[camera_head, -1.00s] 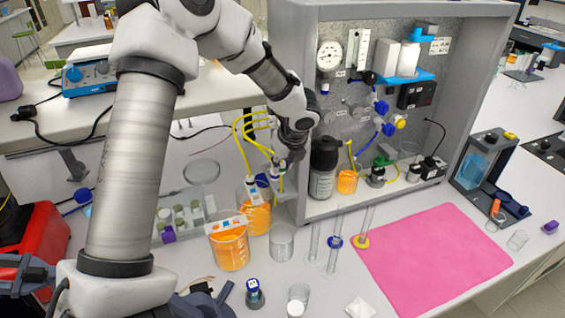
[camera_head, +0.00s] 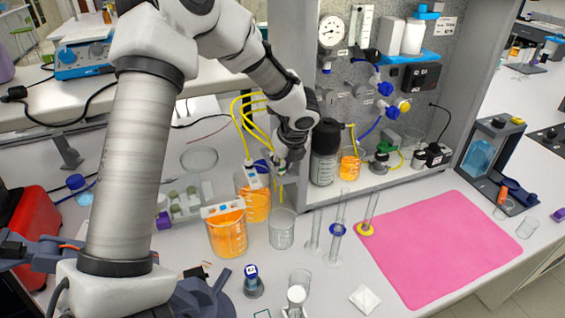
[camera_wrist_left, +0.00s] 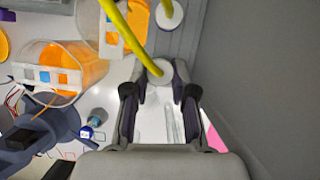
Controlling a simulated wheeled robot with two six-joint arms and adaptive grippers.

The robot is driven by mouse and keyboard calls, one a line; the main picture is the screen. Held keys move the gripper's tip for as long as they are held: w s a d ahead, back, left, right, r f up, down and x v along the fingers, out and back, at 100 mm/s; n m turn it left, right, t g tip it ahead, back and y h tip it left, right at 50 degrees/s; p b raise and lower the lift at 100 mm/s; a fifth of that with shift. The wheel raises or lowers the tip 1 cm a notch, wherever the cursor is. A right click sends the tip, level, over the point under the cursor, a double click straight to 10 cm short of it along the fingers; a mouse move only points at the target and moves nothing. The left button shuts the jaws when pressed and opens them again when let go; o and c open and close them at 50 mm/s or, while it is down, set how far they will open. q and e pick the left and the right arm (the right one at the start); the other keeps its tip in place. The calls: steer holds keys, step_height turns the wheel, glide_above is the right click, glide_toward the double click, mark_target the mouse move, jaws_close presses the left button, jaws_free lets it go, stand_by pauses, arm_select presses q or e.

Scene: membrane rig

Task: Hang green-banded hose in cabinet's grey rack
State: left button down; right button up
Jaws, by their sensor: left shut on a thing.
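My left gripper (camera_head: 283,166) is beside the cabinet's (camera_head: 290,55) left wall, above the beakers. In the left wrist view its fingers (camera_wrist_left: 160,84) are shut around a pale round end piece, with a yellow hose (camera_wrist_left: 137,36) running up from it. I see no green band on this hose; the gripper may hide it. Several yellow hoses (camera_head: 239,118) loop beside my left wrist. Two orange-filled beakers (camera_head: 228,236) (camera_head: 258,207) stand below, with a white strip on the front one. I cannot make out the grey rack clearly. My right gripper is not in view.
An empty beaker (camera_head: 281,231) and slim cylinders (camera_head: 337,240) stand close in front of the cabinet. A dark bottle (camera_head: 325,155) and an orange beaker (camera_head: 349,162) are inside it. A pink mat (camera_head: 435,245) lies clear at the right.

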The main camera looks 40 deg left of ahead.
arm_select(q)
steer(key=shift+f, duration=0.45)
stand_by(0.4)
steer(key=c, duration=0.9)
jaws_free()
steer(key=shift+o, duration=0.2)
steer(key=shift+s+a, duration=0.1)
steer(key=shift+r, duration=0.15)
steer(key=shift+r, duration=0.3)
steer(key=v, duration=1.1)
steer(key=shift+s+d, duration=0.1)
steer(key=shift+d, duration=0.15)
